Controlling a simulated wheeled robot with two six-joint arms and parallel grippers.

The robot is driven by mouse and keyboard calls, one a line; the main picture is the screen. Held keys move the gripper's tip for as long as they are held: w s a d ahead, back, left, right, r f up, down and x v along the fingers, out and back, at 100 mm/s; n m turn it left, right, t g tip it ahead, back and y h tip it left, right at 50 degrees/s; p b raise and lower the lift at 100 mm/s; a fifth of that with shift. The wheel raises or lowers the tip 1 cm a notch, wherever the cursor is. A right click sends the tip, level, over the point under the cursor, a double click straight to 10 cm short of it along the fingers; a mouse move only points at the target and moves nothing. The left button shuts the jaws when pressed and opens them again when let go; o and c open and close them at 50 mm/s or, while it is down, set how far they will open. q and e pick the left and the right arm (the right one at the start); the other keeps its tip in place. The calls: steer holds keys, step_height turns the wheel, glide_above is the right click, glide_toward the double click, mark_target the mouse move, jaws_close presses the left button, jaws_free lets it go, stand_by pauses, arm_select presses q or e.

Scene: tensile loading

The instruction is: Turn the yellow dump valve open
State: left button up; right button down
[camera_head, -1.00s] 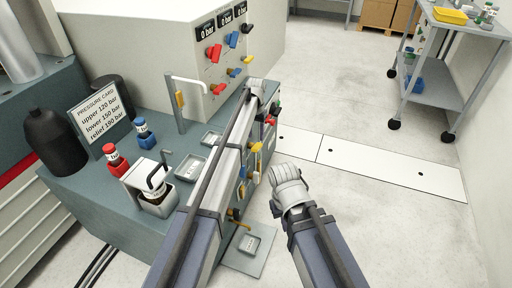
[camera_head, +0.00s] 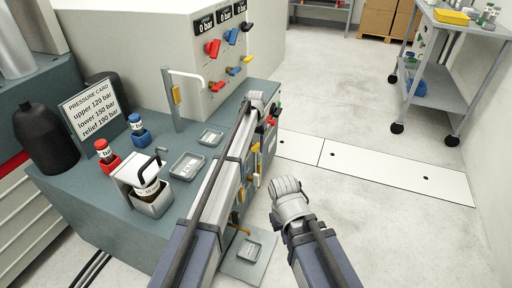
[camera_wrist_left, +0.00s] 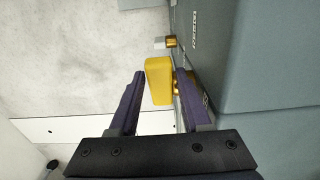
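The yellow valve handle (camera_wrist_left: 158,80) is a rounded block on a brass stem at the side of a grey-green cabinet (camera_wrist_left: 245,60) in the left wrist view. My left gripper (camera_wrist_left: 160,72) is open, with one finger on each side of the handle. A gap shows at the left finger; the right finger is close to the handle and stem, and I cannot tell if it touches. In the head view, yellow handles (camera_head: 256,180) show on the bench's side beside my left arm, whose fingers I cannot make out. My right wrist ends at the centre; its fingers are hidden.
Another brass fitting (camera_wrist_left: 165,42) with a pale handle sits just beyond the yellow one. The bench holds a pressure card (camera_head: 92,112), a red bottle (camera_head: 104,152), a blue bottle (camera_head: 138,127) and small trays (camera_head: 187,165). The floor at right is clear up to a cart (camera_head: 450,75).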

arm_select(q)
jaws_close()
steer(key=shift+s+f+t, duration=0.15)
steer(key=shift+s+t, duration=0.2)
steer(key=shift+t, duration=0.05)
steer(key=shift+t+b, duration=0.3)
steer(key=shift+t, duration=0.1)
steer(key=shift+w+t+h, duration=0.1)
steer(key=shift+t+h, duration=0.3)
steer(key=shift+t, duration=0.1)
steer(key=shift+o, duration=0.5)
jaws_free()
